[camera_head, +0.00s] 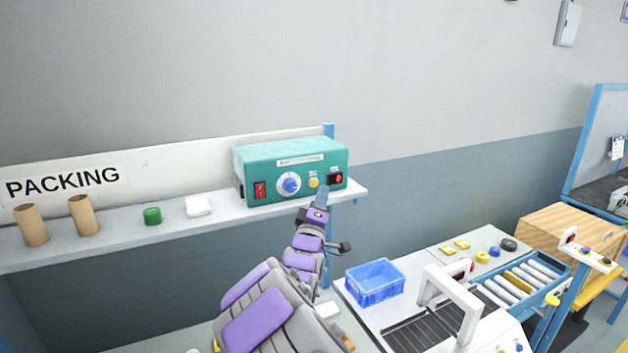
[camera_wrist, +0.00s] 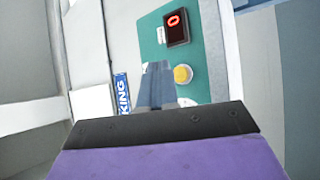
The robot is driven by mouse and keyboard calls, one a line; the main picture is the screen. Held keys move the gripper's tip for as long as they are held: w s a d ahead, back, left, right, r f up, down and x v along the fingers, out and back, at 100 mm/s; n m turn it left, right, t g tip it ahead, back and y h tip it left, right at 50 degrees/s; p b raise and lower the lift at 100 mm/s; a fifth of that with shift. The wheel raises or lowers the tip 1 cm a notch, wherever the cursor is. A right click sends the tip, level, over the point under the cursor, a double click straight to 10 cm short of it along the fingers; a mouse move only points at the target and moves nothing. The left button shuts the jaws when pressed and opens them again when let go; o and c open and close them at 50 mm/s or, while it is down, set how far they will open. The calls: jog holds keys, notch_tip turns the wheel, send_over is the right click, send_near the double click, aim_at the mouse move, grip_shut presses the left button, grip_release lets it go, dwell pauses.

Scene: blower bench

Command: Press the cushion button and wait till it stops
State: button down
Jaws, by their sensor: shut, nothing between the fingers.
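The teal control box (camera_head: 291,170) sits on the wall shelf. Its front has a red switch (camera_head: 260,190), a white-and-blue dial (camera_head: 289,184), a yellow button (camera_head: 313,183) and a small dark display (camera_head: 336,178). In the wrist view the yellow button (camera_wrist: 183,74) shows beside the display (camera_wrist: 177,27), which reads a red 0. My gripper (camera_head: 323,190) is shut and empty, its tip just below and right of the yellow button in the head view. In the wrist view my fingertips (camera_wrist: 157,68) appear left of the button, not covering it. I cannot tell the remaining depth gap.
On the shelf (camera_head: 110,243) stand two cardboard tubes (camera_head: 83,215), a green roll (camera_head: 152,215) and a white block (camera_head: 198,206). Below right are a blue bin (camera_head: 374,283), a white frame over a conveyor (camera_head: 465,300) and rollers (camera_head: 520,283).

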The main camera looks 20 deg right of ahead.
jog(key=shift+w+p, duration=0.45)
jog(key=shift+w, duration=0.4)
jog(key=shift+w+r+p, duration=0.15)
jog(key=shift+w+p, duration=0.1)
jog(key=shift+p, duration=0.3)
dwell(1.2)
jog(key=shift+w+p, duration=0.45)
dwell(0.9)
jog(key=shift+s, duration=0.8)
jog(key=shift+s+d+b, duration=0.1)
jog(key=shift+s+b, duration=0.75)
jog(key=shift+s, duration=1.6)
